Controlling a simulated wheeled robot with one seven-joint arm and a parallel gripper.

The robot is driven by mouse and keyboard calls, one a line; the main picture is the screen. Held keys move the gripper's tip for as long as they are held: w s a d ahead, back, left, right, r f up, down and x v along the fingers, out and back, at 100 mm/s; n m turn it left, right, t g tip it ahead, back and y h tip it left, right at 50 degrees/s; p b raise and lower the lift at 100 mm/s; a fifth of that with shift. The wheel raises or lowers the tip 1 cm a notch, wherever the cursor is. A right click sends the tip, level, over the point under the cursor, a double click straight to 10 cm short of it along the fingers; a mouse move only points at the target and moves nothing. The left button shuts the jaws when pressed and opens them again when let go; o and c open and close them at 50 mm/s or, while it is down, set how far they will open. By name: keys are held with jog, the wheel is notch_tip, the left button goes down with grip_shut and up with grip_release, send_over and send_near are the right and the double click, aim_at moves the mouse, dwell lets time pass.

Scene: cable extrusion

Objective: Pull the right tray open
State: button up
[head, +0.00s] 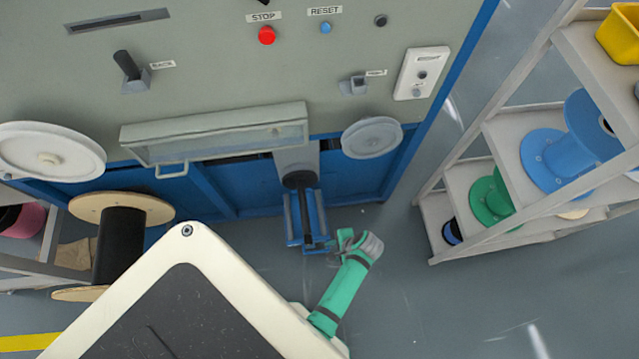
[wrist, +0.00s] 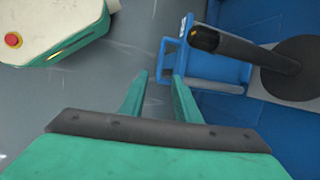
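The right tray (head: 292,218) is a blue frame low on the machine's front, below a grey plate with a dark round disc and black rod. It sticks out a little from the blue base. The wrist view shows the tray (wrist: 222,70) with a thin blue loop handle (wrist: 162,62) at its left end. My green gripper (head: 347,240) is just right of the tray's front end. In the wrist view my gripper (wrist: 161,76) is open and empty. The handle's outer bar appears between its fingertips there; I cannot tell whether they touch it.
The grey and blue machine (head: 225,75) stands ahead, with a clear-fronted box (head: 215,135) and two pale wheels. A wooden-ended black spool (head: 118,240) is at left. A shelf with blue and green spools (head: 490,200) is at right. Floor between gripper and shelf is clear.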

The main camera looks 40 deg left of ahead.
aim_at(317, 252)
jog(key=shift+g, duration=0.3)
jog(key=x, duration=1)
jog(key=shift+w+a+f, duration=0.15)
jog(key=shift+a, duration=0.2)
jog(key=shift+c, duration=0.5)
grip_shut()
